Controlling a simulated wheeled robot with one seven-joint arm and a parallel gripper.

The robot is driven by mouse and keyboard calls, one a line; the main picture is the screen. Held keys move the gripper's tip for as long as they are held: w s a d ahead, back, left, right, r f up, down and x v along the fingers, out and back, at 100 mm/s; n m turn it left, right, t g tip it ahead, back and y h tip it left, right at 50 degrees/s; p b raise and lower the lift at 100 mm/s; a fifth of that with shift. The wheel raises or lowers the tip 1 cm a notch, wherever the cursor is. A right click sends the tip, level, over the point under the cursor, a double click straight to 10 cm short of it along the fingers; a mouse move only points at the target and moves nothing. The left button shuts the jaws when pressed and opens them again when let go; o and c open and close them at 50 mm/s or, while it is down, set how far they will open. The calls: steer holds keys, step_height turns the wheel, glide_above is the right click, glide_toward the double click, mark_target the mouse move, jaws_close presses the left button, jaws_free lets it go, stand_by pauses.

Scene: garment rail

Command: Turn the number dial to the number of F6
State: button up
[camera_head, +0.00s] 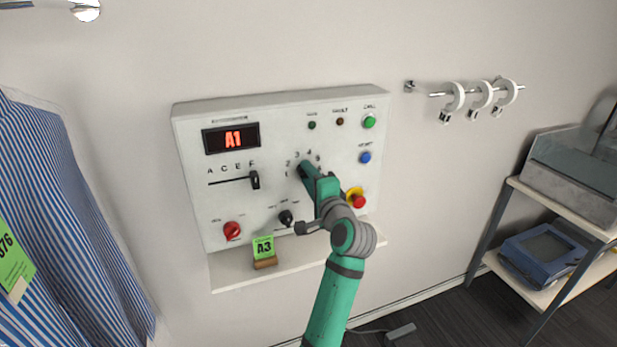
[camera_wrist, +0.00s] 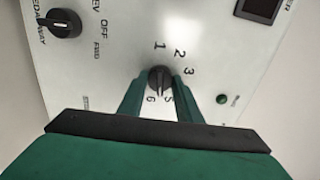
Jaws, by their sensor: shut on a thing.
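The number dial (camera_wrist: 159,76) is a small black knob on the white control panel (camera_head: 190,200). In the wrist view the numbers 1, 2 and 3 lie above it and 5 and 6 below it. My gripper (camera_wrist: 160,84) is shut on the dial, one green finger on each side. I cannot clearly tell which number its pointer faces. In the head view my gripper (camera_head: 305,170) covers the dial. The red display (camera_head: 231,138) reads A1. The black letter slider (camera_head: 255,180) stands at the right end of its slot, below F.
A red knob (camera_head: 232,231) and a black selector (camera_head: 286,218) sit low on the panel. A red stop button (camera_head: 357,198) is right of my gripper. A green A3 card (camera_head: 263,247) stands on the ledge below. Striped shirts (camera_head: 70,200) hang at left.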

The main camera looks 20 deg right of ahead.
steer(key=m, duration=0.4)
steer(key=shift+m, duration=0.3)
stand_by(0.3)
steer(key=o, duration=1)
steer(key=shift+o, duration=0.2)
